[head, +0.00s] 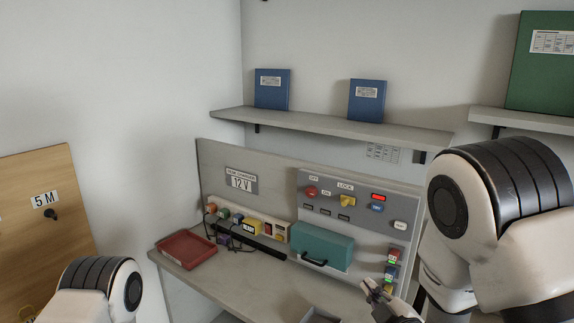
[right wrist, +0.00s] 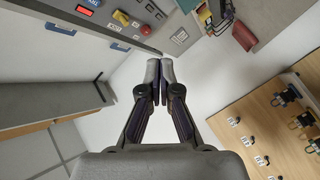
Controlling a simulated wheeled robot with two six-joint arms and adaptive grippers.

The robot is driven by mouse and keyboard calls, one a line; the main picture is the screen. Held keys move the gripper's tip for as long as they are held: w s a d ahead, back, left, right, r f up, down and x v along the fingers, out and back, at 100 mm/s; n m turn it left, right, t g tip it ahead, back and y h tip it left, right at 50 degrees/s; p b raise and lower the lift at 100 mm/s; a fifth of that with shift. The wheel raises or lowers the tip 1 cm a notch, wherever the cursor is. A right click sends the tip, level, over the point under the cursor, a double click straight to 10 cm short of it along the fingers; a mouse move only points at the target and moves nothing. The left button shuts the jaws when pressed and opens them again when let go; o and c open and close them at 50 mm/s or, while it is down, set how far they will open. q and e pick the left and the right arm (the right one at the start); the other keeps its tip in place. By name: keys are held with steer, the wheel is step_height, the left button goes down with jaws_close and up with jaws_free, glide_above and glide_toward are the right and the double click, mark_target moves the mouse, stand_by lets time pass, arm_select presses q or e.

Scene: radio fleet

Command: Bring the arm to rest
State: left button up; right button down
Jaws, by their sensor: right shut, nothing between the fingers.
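My right gripper (head: 376,291) is at the lower right of the head view, above the grey bench (head: 262,291) and in front of the panel. In the right wrist view the gripper (right wrist: 160,64) has its fingertips together with nothing between them. My right arm fills the right side of the head view. Part of my left arm shows at the lower left of the head view, but its gripper is out of the picture.
The grey control panel (head: 359,221) has knobs, buttons and a teal box (head: 322,247). A red tray (head: 187,249) lies at the bench's left. A shelf (head: 330,125) with two blue binders is above. A wooden board (head: 48,235) stands at the left.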

steer(key=s+d+f+m+g+h, duration=0.15)
steer(key=s+f, duration=0.25)
steer(key=f, duration=0.4)
steer(key=s+d+f+m+g, duration=0.1)
steer(key=s+d+f+g, duration=0.2)
steer(key=f, duration=0.5)
steer(key=s+d+f+m+g+h, duration=0.1)
steer(key=s+f+m+g, duration=0.15)
steer(key=s+f, duration=0.5)
steer(key=s+d+f+m+g, duration=0.1)
steer(key=s+f+m+g, duration=0.2)
steer(key=s, duration=0.6)
steer(key=s+d+f+m+g, duration=0.1)
steer(key=s+f+m+g, duration=0.3)
steer(key=s+f+g, duration=0.2)
steer(key=s, duration=0.2)
steer(key=shift+s+d+f+h, duration=0.35)
steer(key=shift+d, duration=0.05)
